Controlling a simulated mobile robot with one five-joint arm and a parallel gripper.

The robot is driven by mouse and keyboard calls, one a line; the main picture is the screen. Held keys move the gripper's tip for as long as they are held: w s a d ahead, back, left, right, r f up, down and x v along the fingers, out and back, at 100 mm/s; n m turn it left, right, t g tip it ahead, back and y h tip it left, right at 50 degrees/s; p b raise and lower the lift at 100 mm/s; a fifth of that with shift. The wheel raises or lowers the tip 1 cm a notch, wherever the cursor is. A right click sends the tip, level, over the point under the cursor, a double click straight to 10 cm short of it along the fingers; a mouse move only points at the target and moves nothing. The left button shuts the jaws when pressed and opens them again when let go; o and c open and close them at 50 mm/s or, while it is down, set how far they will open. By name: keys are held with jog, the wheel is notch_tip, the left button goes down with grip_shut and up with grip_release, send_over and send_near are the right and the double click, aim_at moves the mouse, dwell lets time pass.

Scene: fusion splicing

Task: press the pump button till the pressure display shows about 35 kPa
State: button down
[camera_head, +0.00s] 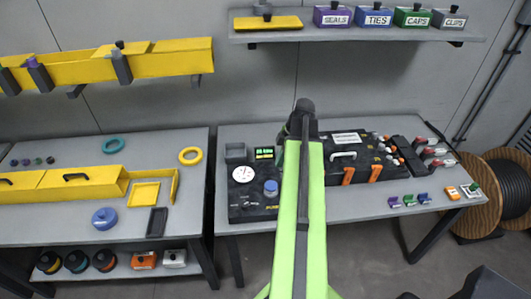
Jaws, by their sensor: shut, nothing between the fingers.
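The pump unit (248,212) is a dark box on the left part of the right-hand table. It carries a round white gauge (243,174), a blue round button (271,187) and a small display with lit green characters (264,153). The characters are too small to read with certainty. My green arm reaches up from the bottom of the view, just right of the blue button. My gripper (302,122) is the dark end beyond it, above the back of the table, apart from the button. Its fingers are mostly hidden by the arm.
A black case (345,139) with orange latches stands right of my arm, partly hidden. A dark tray and red-white tools (432,152) lie farther right. A shelf (350,37) with labelled boxes hangs above. The left table (90,228) holds yellow bins and rings.

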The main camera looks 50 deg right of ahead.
aim_at(271, 185)
jog(key=b+x, duration=1)
jog(key=shift+s+d+f, duration=0.1)
jog(key=shift+f, duration=0.25)
jog(key=shift+f+b, duration=0.35)
jog(key=shift+b, duration=0.15)
